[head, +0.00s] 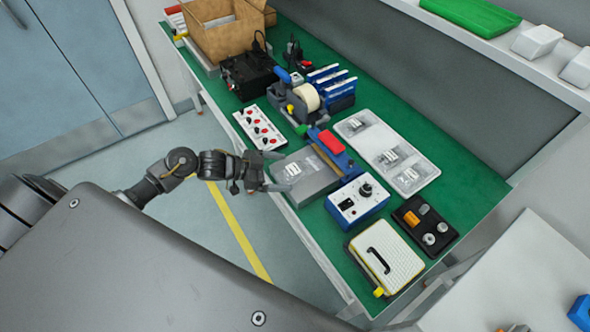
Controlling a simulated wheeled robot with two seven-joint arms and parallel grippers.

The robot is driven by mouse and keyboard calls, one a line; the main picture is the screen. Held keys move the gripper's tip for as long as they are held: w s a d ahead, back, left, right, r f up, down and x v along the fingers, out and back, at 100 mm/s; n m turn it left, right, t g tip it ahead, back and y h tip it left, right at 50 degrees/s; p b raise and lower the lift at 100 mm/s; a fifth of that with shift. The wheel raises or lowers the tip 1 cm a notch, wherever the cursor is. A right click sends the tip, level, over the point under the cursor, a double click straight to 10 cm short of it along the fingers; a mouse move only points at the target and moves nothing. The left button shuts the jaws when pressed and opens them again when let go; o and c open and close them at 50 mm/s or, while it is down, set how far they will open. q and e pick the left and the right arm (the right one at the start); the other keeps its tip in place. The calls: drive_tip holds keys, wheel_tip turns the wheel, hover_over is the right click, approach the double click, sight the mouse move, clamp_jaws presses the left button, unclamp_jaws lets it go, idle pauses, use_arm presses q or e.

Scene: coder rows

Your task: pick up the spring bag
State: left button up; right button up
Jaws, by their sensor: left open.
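A clear bag with a white label (292,169) lies on the grey plate (318,186) of a blue device with a red top (331,141), near the table's front edge. More clear labelled bags lie in the pale tray (375,138) behind it, one at its far end (354,124) and others nearer the middle (389,158) and near end (409,176). I cannot read which bag holds springs. My left gripper (283,171) is open at the front edge of the plate, its fingers on either side of the near end of the bag there. My right gripper is out of view.
A white panel with red and black knobs (259,127) and a tape dispenser (298,99) are left of the device. A blue control box (357,201), a cream case (386,258) and a black tray (425,225) are to the right. Bare green table (470,185) shows at the back right.

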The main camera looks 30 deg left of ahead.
sight(300, 168)
use_arm(q)
drive_tip(key=shift+x, duration=1.5)
drive_tip(key=shift+r, duration=0.1)
drive_tip(key=shift+c, duration=0.4)
drive_tip(key=shift+c, duration=1.2)
drive_tip(key=c, duration=1.1)
drive_tip(key=shift+o, duration=0.2)
drive_tip(key=shift+r, duration=0.1)
